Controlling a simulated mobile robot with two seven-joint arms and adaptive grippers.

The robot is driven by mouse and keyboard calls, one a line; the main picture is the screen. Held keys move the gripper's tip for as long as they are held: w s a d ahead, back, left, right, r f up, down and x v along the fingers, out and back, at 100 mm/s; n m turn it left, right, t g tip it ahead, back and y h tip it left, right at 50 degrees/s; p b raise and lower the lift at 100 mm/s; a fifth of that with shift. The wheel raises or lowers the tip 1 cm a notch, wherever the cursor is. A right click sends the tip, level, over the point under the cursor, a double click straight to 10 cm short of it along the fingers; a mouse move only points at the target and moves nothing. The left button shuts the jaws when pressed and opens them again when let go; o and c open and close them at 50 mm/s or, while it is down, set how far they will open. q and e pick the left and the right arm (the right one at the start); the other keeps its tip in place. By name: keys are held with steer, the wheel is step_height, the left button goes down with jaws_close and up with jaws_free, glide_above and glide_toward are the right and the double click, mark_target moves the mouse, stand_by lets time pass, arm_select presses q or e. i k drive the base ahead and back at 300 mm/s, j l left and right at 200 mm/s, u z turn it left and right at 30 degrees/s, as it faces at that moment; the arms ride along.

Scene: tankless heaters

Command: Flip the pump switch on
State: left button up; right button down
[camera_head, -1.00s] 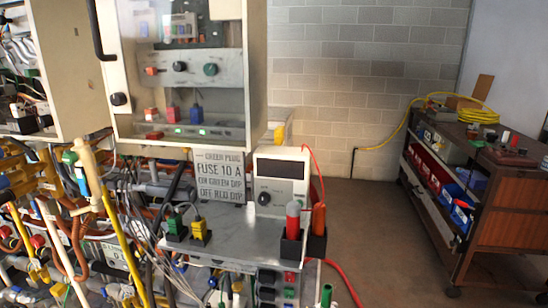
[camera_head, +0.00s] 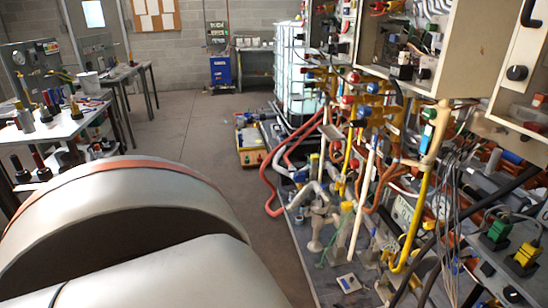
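I cannot pick out the pump switch for certain. A small pale box (camera_head: 348,283) with a darker middle lies on the near edge of the grey bench, low in the view, and I cannot tell whether it is the switch or how it is set. Pipes, hoses and valves crowd the bench behind it, including a yellow pipe (camera_head: 418,220) and a white pipe (camera_head: 363,190). A large grey rounded link of my own arm fills the lower left. Neither gripper is in view.
Open cabinets (camera_head: 470,45) hang over the bench at the right. A red hose (camera_head: 268,185) loops out at its left side. A table (camera_head: 60,125) with tools stands at the left, and a blue cabinet (camera_head: 220,68) at the back. The floor (camera_head: 190,125) between is clear.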

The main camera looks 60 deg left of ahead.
mark_target(486, 269)
steer(key=u, duration=1.2)
steer(key=k+j+z, duration=0.1)
steer(key=j+z, duration=0.2)
steer(key=z, duration=0.15)
steer(key=k+j+z, duration=0.15)
steer(key=z, duration=0.25)
steer(key=k+j+z, duration=0.2)
steer(key=z, duration=0.25)
steer(key=k+j, duration=0.05)
steer(key=j, duration=0.05)
